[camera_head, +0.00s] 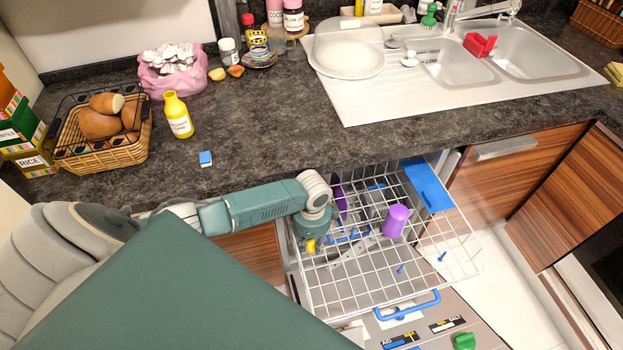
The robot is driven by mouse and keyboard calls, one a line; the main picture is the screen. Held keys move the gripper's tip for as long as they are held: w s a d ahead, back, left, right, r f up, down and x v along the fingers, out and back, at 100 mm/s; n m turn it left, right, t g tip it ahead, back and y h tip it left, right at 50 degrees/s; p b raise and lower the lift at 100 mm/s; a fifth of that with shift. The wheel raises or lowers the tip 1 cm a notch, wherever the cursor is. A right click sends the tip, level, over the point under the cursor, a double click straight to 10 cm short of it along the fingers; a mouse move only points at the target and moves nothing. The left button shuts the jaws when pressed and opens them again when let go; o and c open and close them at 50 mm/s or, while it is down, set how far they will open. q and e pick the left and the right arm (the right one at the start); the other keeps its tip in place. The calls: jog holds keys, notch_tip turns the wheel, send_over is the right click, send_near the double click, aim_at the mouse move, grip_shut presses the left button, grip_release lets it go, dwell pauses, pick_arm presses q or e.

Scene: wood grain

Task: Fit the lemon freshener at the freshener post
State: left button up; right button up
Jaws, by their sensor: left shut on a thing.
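My left gripper (312,240) reaches in from the left and points down over the left part of the pulled-out dishwasher rack (362,268). It is shut on a small yellow thing, apparently the lemon freshener (311,246), which is mostly hidden by the gripper. Small blue pegs stand at the rack's right part, one nearer the middle (400,269) and one further right (441,257). I cannot tell which part is the freshener post. Whether the freshener touches the rack is unclear. My right gripper is out of view.
A purple cup (396,220) stands in the rack, with a blue tray (428,186) at its back right corner. The counter's front middle is clear.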

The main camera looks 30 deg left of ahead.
pick_arm(q)
jog(key=shift+f, duration=0.3)
jog(key=shift+r, duration=0.1)
jog(key=o, duration=1)
jog(key=shift+w+d+r, duration=0.1)
jog(key=shift+w+r, duration=0.05)
jog(key=shift+r, duration=3.6)
jog(key=shift+d, duration=0.1)
